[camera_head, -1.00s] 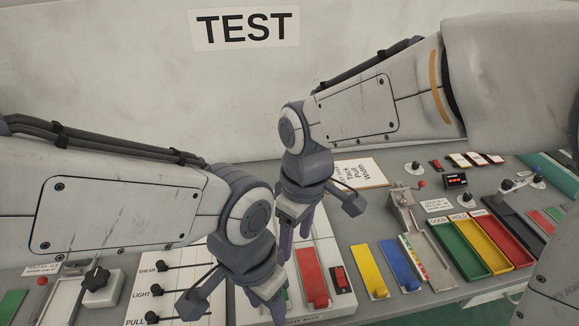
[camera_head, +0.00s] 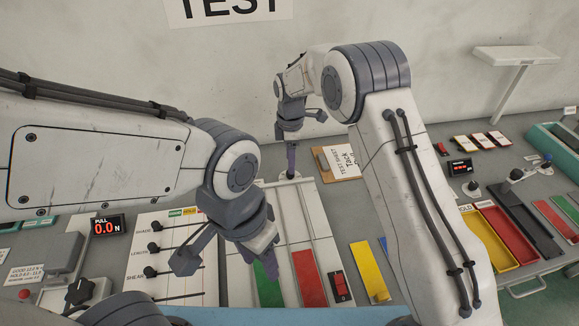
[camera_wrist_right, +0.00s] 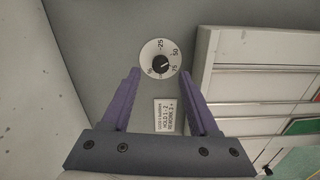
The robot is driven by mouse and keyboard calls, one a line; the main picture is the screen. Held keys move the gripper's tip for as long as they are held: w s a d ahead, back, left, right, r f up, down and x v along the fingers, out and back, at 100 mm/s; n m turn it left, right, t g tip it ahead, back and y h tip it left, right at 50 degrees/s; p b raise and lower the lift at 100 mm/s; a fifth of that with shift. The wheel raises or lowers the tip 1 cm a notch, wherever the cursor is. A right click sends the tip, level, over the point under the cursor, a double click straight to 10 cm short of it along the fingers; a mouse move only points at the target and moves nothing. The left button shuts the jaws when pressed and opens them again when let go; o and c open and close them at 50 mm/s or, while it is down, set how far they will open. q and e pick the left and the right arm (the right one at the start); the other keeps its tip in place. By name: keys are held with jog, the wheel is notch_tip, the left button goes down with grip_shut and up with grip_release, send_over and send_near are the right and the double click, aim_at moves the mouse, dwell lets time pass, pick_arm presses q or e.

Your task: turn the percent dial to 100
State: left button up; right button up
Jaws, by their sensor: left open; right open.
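The percent dial (camera_wrist_right: 148,51) is a white round face with a black knob (camera_wrist_right: 162,65) at its centre, in the right wrist view. I read 25, 50, 75 and a percent sign around it; the exact setting is too small to tell. My right gripper (camera_wrist_right: 158,75) is open, its two purple fingers pointing toward the dial, one on either side in the picture. I cannot tell whether they touch it. In the head view, my right gripper (camera_head: 290,165) hangs at the back of the panel, and the dial is not clearly seen. My left gripper (camera_head: 258,262) is open and empty above the green strip.
A label card (camera_wrist_right: 168,114) lies near the dial. A white panel with sliders (camera_head: 170,250) is at left, beside a black knob (camera_head: 80,291) and a pull display (camera_head: 105,226). Green and red strips (camera_head: 308,277) lie below the grippers. A clipboard (camera_head: 338,160) is right of my right gripper.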

jog(key=shift+f+p, duration=0.3)
jog(key=shift+f, duration=1.95)
jog(key=shift+s, duration=0.1)
grip_shut()
